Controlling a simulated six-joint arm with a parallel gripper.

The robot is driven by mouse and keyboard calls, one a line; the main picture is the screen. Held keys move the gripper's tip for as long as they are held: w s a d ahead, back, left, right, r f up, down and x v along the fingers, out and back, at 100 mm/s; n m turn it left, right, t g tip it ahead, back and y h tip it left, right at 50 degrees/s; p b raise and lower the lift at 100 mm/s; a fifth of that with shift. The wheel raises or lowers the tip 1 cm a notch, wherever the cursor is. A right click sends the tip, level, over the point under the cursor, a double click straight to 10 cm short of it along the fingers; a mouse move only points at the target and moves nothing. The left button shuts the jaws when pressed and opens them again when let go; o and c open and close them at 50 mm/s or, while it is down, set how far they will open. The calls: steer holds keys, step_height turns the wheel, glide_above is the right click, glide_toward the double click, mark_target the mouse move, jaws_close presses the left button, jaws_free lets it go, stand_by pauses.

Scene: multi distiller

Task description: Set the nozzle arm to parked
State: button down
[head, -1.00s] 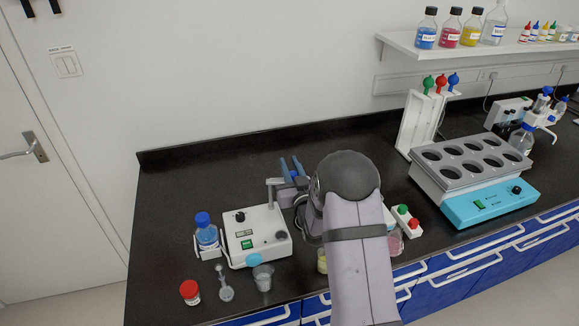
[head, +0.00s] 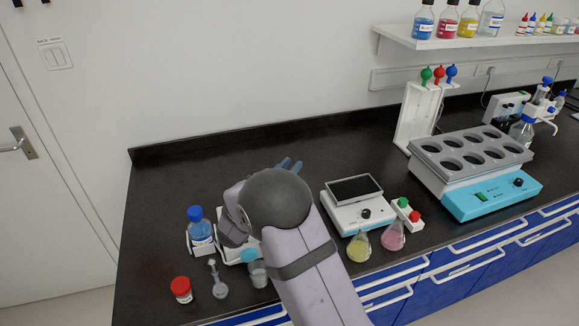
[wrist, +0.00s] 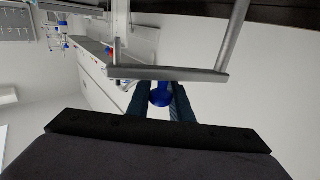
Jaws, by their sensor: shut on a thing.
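My gripper (head: 290,163) has dark blue fingers that show past my wrist in the head view. In the wrist view the fingers (wrist: 160,98) are shut around a blue rounded knob (wrist: 160,94). What the knob is fixed to is hard to make out. A grey bar with thin uprights (wrist: 168,74) crosses just beyond it; I cannot tell if this is the nozzle arm. The white device (head: 234,257) is mostly hidden behind my arm in the head view, with only its front left part and a teal disc showing. Its nozzle arm is hidden there.
A blue-capped bottle (head: 200,230) stands left of the device. A red-capped jar (head: 181,290) and a small beaker (head: 258,275) are in front. A white balance-like instrument (head: 355,203), a yellow flask (head: 358,248) and a pink flask (head: 394,236) stand to the right. The back left counter is clear.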

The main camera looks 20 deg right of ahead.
steer(key=shift+s+a+r+m+g+h+b, duration=0.15)
steer(key=shift+s+a+m+g+h, duration=0.25)
steer(key=shift+m+g+h, duration=0.5)
steer(key=shift+s+a+f+m+g+h+b, duration=0.1)
steer(key=shift+s+a+m+g+h+b, duration=0.3)
steer(key=shift+m+g, duration=0.9)
steer(key=shift+s+a+r+m+g+h+b, duration=0.1)
steer(key=shift+s+a+m+g+h, duration=0.45)
steer(key=shift+g, duration=1.05)
steer(key=shift+w+d+h, duration=0.15)
steer(key=shift+h, duration=0.1)
steer(key=c, duration=1.6)
jaws_free()
steer(key=shift+b+v, duration=1.35)
steer(key=shift+v, duration=2.35)
